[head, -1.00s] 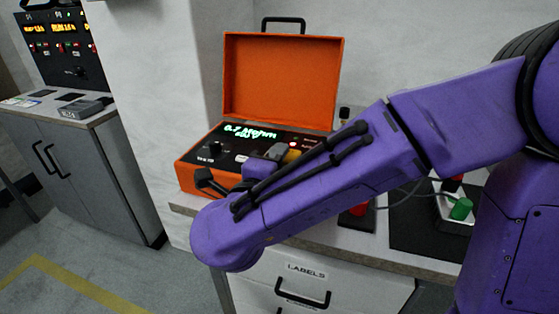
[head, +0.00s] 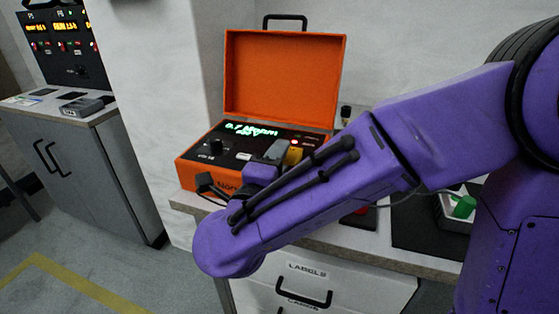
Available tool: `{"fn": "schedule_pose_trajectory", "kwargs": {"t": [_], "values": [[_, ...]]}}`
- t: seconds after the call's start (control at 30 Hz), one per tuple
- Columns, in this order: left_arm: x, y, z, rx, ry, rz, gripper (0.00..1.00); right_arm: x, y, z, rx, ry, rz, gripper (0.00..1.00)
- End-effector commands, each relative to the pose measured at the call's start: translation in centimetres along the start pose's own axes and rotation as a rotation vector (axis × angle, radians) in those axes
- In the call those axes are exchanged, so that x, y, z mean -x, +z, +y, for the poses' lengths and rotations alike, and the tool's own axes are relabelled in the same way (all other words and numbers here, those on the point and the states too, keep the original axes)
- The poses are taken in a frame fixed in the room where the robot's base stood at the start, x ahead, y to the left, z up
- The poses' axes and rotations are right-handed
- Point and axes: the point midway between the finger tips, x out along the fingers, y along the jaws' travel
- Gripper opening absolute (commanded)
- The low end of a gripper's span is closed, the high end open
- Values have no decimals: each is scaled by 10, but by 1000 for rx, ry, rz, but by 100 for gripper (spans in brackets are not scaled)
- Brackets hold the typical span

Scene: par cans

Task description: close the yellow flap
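The yellow flap (head: 294,156) is a small yellow piece on the dark panel of the open orange case (head: 284,78), right of the panel's middle. It stands up from the panel; its exact angle is hard to tell. My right gripper (head: 271,151) is grey and sits over the panel just left of the flap. I cannot tell whether they touch. My purple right forearm and wrist hide the gripper's lower side and the case's front right part, so the finger opening does not show. My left gripper is not in view.
The case stands on a counter (head: 330,243) above drawers, with its lid raised against the wall. A green knob (head: 464,206) is on a unit at right, and a red part shows beside my forearm. Another cabinet (head: 75,165) with a control panel stands at left.

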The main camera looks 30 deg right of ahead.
Motion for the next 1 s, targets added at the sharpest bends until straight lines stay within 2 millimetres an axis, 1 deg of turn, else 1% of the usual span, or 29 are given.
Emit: {"fn": "schedule_pose_trajectory", "kwargs": {"t": [0.53,0.67,0.77,0.87,1.0], "values": [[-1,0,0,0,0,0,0,1,-2,5,10,9,3,45],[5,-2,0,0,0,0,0,0,-2,0,7,48,3,45],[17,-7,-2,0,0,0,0,-3,-2,-12,2,148,4,45],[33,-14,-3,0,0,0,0,-8,-2,-26,-2,305,4,45],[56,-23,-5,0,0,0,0,-20,-1,-44,-5,563,4,45]]}}
